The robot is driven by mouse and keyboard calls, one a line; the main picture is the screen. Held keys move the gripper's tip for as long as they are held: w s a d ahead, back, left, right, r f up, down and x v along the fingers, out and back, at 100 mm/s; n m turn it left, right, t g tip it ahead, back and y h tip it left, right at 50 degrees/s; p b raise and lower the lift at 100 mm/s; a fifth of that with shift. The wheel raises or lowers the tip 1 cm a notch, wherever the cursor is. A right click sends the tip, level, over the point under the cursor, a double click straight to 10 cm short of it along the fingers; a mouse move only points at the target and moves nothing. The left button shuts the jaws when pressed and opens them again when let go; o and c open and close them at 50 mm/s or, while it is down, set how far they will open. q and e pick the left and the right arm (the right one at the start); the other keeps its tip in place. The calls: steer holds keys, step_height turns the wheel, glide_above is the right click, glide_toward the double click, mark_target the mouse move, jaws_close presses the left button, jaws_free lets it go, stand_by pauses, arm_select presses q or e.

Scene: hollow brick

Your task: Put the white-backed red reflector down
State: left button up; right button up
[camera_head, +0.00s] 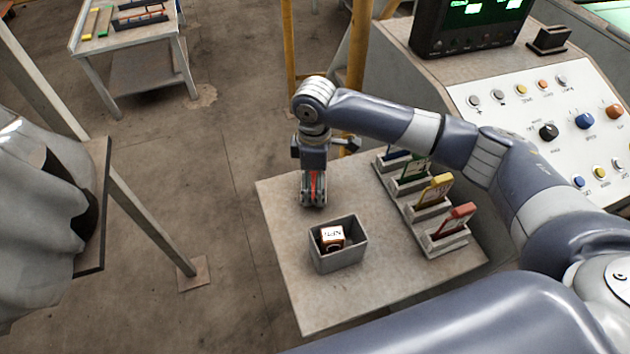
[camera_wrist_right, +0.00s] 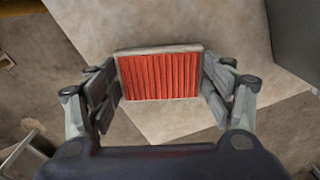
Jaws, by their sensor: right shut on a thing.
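The red reflector (camera_wrist_right: 160,77) shows its ribbed red face and a pale rim in the right wrist view. My right gripper (camera_wrist_right: 160,85) is shut on it, with a finger pad against each side. In the head view my right gripper (camera_head: 313,195) points down over the far left part of the grey table (camera_head: 290,300), and a strip of the red reflector (camera_head: 314,184) shows between its fingers. I cannot tell whether the reflector touches the table. Its white back is hidden. My left gripper is not in view.
A grey bin (camera_head: 338,258) holding a small box (camera_head: 331,238) stands just in front of my right gripper. A row of holders with coloured cards (camera_head: 436,190) lines the table's right side. A control panel (camera_head: 550,130) stands behind. The table's front left is clear.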

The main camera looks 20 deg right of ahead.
mark_target(314, 185)
steer(key=shift+f, duration=0.6)
steer(key=o, duration=1.1)
steer(key=shift+f, duration=0.1)
steer(key=shift+r+b, duration=1.65)
steer(key=shift+r, duration=4.5)
